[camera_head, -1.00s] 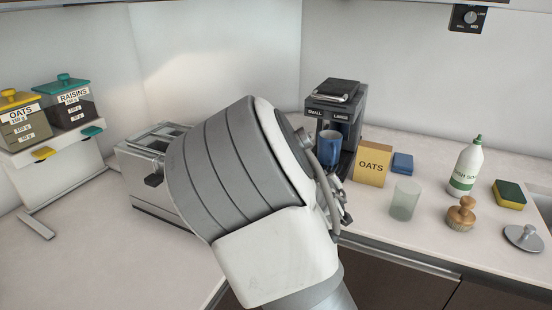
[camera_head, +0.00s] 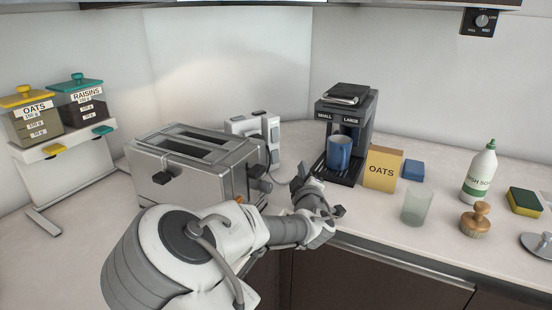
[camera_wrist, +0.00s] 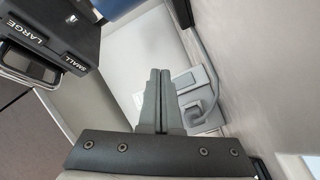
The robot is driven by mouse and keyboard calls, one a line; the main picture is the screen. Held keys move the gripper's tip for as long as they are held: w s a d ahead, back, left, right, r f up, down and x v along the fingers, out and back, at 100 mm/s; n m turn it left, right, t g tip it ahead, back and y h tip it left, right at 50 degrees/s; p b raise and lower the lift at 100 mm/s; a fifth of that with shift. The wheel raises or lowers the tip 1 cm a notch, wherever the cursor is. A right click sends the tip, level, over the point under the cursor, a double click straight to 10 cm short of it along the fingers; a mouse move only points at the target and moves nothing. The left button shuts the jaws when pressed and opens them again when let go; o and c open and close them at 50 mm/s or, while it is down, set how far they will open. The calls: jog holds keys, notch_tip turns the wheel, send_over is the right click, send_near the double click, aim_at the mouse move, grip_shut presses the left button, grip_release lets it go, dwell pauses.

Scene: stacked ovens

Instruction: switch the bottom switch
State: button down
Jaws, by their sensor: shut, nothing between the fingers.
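A pale wall unit (camera_head: 240,124) with a plug and cord stands at the back, between the toaster and the coffee maker. It looks like the part with switches, but I cannot make out a bottom switch clearly. In the wrist view a grey unit with a looped cord (camera_wrist: 196,98) shows just right of my fingers and seems to be the same one. My gripper (camera_wrist: 160,82) is shut and empty, apart from the unit. In the head view my gripper (camera_head: 300,180) is above the counter, right of the toaster and in front of the unit.
The toaster (camera_head: 190,180) is close on the left of my gripper. The coffee maker (camera_head: 345,115) with a blue mug (camera_head: 339,152) is behind right, and it also shows in the wrist view (camera_wrist: 45,35). An oats box (camera_head: 382,168) and a glass (camera_head: 416,207) stand right.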

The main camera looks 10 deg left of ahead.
aim_at(278, 153)
jog(key=shift+w+a+f+b, duration=0.2)
jog(key=shift+w+a+b, duration=0.05)
jog(key=shift+w+a, duration=0.75)
jog(key=shift+w+a+f+b, duration=0.2)
jog(key=shift+w+a+b, duration=0.05)
jog(key=shift+w+a, duration=0.8)
jog(key=shift+w+a+f+b, duration=0.2)
jog(key=shift+w+a+b, duration=0.05)
jog(key=shift+w+a, duration=0.75)
jog(key=shift+w+a+f+b, duration=0.1)
jog(key=shift+w+a+b, duration=0.15)
jog(key=shift+w+b, duration=0.05)
jog(key=shift+w+a+r, duration=0.1)
jog(key=shift+a+r, duration=0.15)
jog(key=shift+a, duration=0.1)
dwell(0.5)
jog(key=shift+s+d, duration=0.3)
jog(key=shift+s+d+r, duration=0.15)
jog(key=shift+s+d, duration=0.75)
jog(key=shift+d, duration=0.05)
jog(key=shift+s+d+r, duration=0.1)
jog(key=shift+s+d, duration=0.8)
jog(key=shift+d, duration=0.05)
